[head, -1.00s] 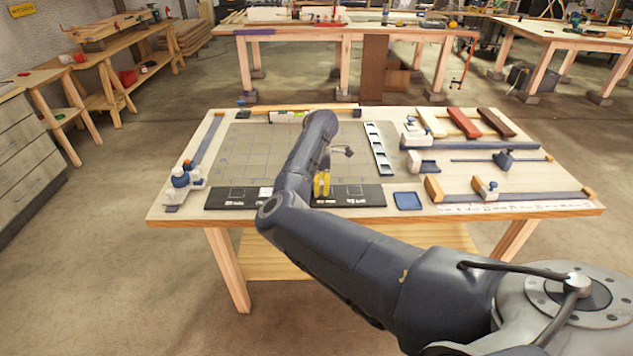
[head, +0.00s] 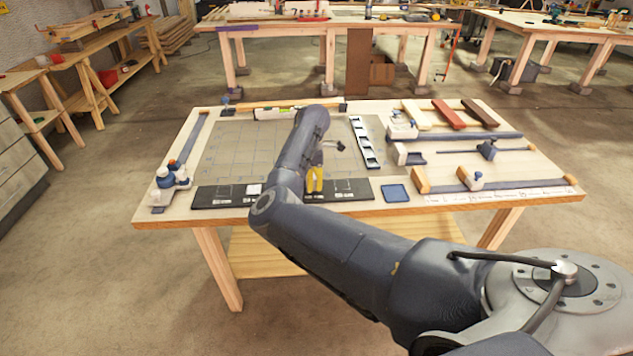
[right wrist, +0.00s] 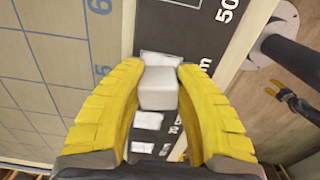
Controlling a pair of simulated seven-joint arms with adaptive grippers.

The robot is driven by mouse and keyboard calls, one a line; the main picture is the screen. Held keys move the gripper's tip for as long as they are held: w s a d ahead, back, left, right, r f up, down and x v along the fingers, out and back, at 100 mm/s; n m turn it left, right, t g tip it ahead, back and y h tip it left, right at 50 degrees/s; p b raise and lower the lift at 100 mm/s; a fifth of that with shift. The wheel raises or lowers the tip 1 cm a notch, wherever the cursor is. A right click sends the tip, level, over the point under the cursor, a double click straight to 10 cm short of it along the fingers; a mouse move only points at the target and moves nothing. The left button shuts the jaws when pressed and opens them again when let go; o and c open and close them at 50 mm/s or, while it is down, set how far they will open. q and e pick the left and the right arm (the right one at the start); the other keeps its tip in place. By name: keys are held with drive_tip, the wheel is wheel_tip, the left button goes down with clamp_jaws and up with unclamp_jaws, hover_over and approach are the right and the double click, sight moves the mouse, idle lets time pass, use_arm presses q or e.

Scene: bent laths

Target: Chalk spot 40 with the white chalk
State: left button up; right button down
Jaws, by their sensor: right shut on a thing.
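My right gripper (head: 315,180) has yellow fingers and is over the black strip (head: 224,196) at the front of the table. In the right wrist view the fingers (right wrist: 158,85) are shut on a white block, the chalk (right wrist: 158,92). Below the chalk lies the black strip (right wrist: 200,22), with white patches and printed marks, among them "50". I cannot read a "40"; the chalk and fingers cover part of the strip. I cannot tell if the chalk touches it. My left gripper is in neither view.
A grey gridded board (head: 240,150) lies behind the strip. A slotted white rail (head: 364,142) and a blue square tray (head: 396,194) are to the right. Clamps (head: 480,148) and coloured wooden blocks (head: 448,114) fill the right side.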

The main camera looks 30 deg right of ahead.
sight(324, 180)
drive_tip(key=shift+w+a, duration=0.3)
drive_tip(key=shift+a, duration=0.25)
drive_tip(key=shift+w+a, duration=0.3)
drive_tip(key=shift+a, duration=0.25)
drive_tip(key=shift+w+d, duration=0.1)
drive_tip(key=shift+w, duration=0.1)
drive_tip(key=shift+s+d, duration=0.5)
drive_tip(key=shift+d, duration=0.4)
drive_tip(key=shift+s+d, duration=0.55)
drive_tip(key=shift+d, duration=0.3)
drive_tip(key=shift+s+d, duration=0.5)
drive_tip(key=shift+d, duration=0.4)
drive_tip(key=shift+w+a, duration=0.1)
drive_tip(key=shift+a, duration=0.1)
drive_tip(key=shift+w+a, duration=0.45)
drive_tip(key=shift+a, duration=0.35)
drive_tip(key=shift+w+a, duration=0.45)
drive_tip(key=shift+a, duration=0.35)
drive_tip(key=shift+w+a, duration=0.45)
drive_tip(key=shift+a, duration=0.35)
drive_tip(key=shift+w+a+r, duration=0.2)
drive_tip(key=shift+a, duration=0.05)
wheel_tip(324, 180, up, 8)
drive_tip(key=shift+f, duration=0.15)
drive_tip(key=shift+d, duration=0.1)
